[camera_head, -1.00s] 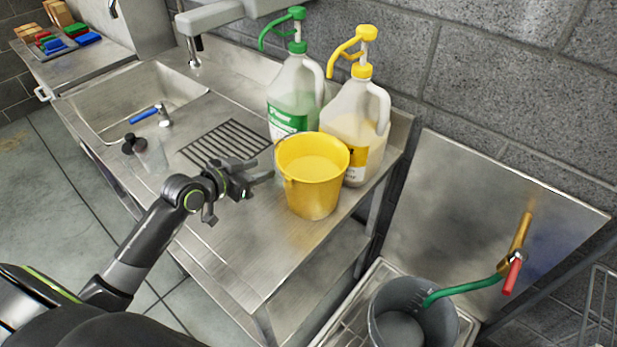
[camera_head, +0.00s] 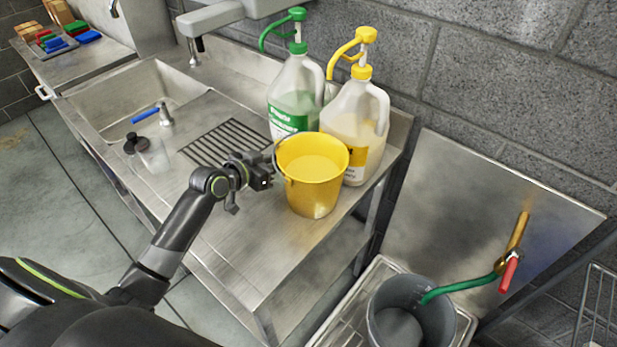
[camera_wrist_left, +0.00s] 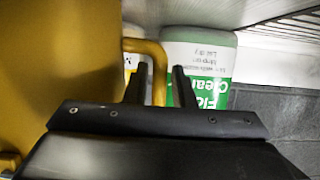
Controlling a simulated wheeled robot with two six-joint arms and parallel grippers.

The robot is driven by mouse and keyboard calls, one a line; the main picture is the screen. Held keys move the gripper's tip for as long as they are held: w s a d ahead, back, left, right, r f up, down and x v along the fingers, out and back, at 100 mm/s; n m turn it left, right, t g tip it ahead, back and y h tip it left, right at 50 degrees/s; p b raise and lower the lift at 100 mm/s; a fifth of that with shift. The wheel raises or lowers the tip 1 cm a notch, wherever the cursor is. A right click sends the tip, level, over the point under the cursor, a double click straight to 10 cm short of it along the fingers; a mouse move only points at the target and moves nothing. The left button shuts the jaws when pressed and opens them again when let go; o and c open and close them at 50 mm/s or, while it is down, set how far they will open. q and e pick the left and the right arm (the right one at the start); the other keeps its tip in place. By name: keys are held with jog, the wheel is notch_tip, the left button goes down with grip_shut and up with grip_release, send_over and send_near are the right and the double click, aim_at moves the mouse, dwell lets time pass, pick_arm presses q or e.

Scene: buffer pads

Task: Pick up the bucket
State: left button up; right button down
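The yellow bucket (camera_head: 312,180) stands upright on the steel counter, left of the yellow-topped jug's base in front of the jugs. My left gripper (camera_head: 266,165) is at the bucket's left side, level with its upper wall. In the left wrist view the bucket wall (camera_wrist_left: 60,60) fills the left. The yellow handle (camera_wrist_left: 157,75) runs between the two dark fingers of the left gripper (camera_wrist_left: 159,85), with small gaps on each side, so the gripper is open around it. Contact with the handle cannot be told. My right gripper is not in view.
A green-topped jug (camera_head: 293,95) and a yellow-topped jug (camera_head: 354,120) stand close behind the bucket. A sink (camera_head: 135,100) lies to the left. A grey bucket (camera_head: 408,315) with a green hose sits below right. The counter front is clear.

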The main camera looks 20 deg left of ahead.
pick_arm(q)
grip_shut()
dwell(1.0)
jog(key=shift+r, duration=0.2)
